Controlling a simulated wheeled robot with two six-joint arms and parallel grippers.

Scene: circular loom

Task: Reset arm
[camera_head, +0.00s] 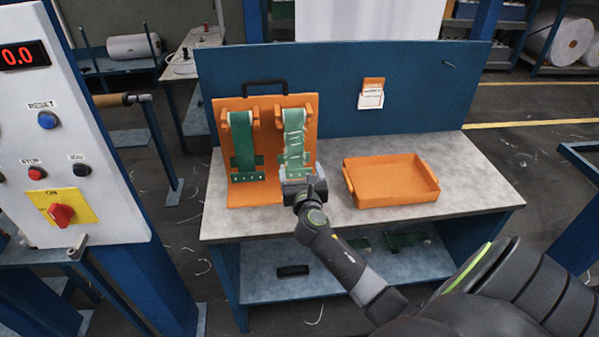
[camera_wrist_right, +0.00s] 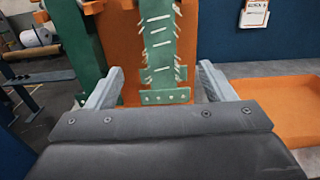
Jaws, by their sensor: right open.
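My right arm reaches from the lower right over the workbench (camera_head: 455,190) in the head view. My right gripper (camera_head: 298,180) is in front of the orange stand (camera_head: 243,193), near the lower end of its right green strap (camera_head: 294,140). In the right wrist view the right gripper (camera_wrist_right: 160,88) is open, its two grey fingers apart with nothing between them. The green strap (camera_wrist_right: 160,45) with white threads and its drilled lower plate (camera_wrist_right: 163,97) show beyond the fingers. My left gripper is not in view.
An orange tray (camera_head: 392,200) stands on the bench right of the stand. A blue back panel (camera_head: 410,85) carries a label card (camera_head: 371,95). A second green strap (camera_head: 246,145) hangs on the stand's left. A control panel (camera_head: 85,150) stands at the left. The bench's right end is clear.

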